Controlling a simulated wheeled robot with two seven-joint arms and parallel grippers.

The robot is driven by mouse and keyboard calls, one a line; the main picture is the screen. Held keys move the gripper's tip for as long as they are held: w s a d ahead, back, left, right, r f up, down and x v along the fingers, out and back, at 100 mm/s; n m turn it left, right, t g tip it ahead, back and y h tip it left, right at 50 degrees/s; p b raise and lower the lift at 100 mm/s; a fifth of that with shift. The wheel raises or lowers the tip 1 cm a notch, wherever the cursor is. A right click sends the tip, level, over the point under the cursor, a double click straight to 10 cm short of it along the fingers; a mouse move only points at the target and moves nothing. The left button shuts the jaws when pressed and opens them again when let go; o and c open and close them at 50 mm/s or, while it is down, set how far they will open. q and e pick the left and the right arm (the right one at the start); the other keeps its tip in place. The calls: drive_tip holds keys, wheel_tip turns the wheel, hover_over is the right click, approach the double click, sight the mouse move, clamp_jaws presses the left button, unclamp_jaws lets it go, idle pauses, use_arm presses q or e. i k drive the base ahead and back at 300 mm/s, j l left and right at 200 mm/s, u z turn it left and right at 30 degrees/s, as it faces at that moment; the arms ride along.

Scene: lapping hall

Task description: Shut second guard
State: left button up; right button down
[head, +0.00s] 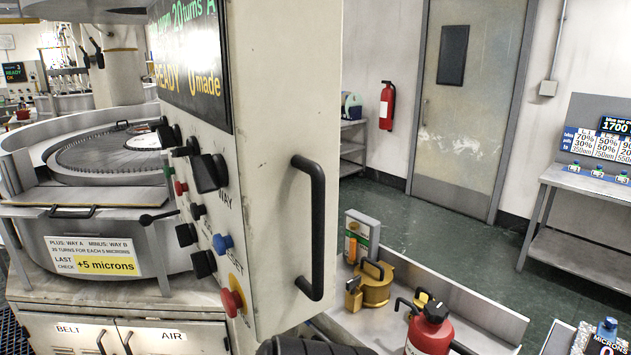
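No part is marked as the second guard, so I cannot tell which one it is. In the head view, the near lapping machine has a round grey tub wall (110,250) around a dark toothed plate (108,157). A flat panel (100,196) with a small black handle (72,212) lies at the tub's front rim. A tall pale control cabinet (270,120) stands close in front, with a long black handle (316,228) on its side face. No gripper fingers show. A dark ribbed piece at the bottom edge may be mine.
The cabinet carries black knobs, a blue button (222,243) and a red knob (231,301). A tray bench at lower right holds a brass pot (376,288) and a red can (430,330). The green floor (400,225) before the closed door (465,110) is clear.

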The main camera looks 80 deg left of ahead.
sight(95, 196)
drive_tip(key=u, duration=4.1)
